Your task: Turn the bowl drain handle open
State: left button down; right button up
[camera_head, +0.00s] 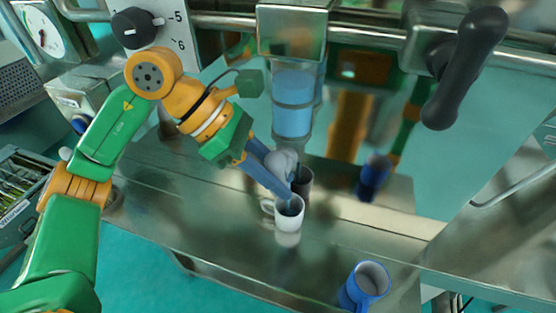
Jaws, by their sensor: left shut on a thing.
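A black lever handle (465,70) is fixed to the steel frame at the upper right, with its grip slanting down to the left. I cannot tell whether it is the bowl drain handle. A clear cylinder (292,105) with blue contents hangs under a steel block at the top centre. My left gripper (286,192) reaches down from the left below the cylinder. It appears shut on a white mug (289,217) at its rim; the exact contact is hard to see. A grey rounded part (283,162) is beside the fingers, partly hidden. My right gripper is not in view.
A blue mug (366,282) stands at the front edge of the steel table (220,225). The shiny panel behind mirrors the arm and mugs. A black knob (135,27) and a dial (43,33) are at the upper left. The table left of the white mug is clear.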

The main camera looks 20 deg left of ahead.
pick_arm(q)
jog(key=shift+y+p, duration=0.35)
jog(key=shift+y, duration=0.15)
jog(key=c, duration=0.7)
grip_release()
jog(key=b+v, duration=0.1)
jog(key=v, duration=0.6)
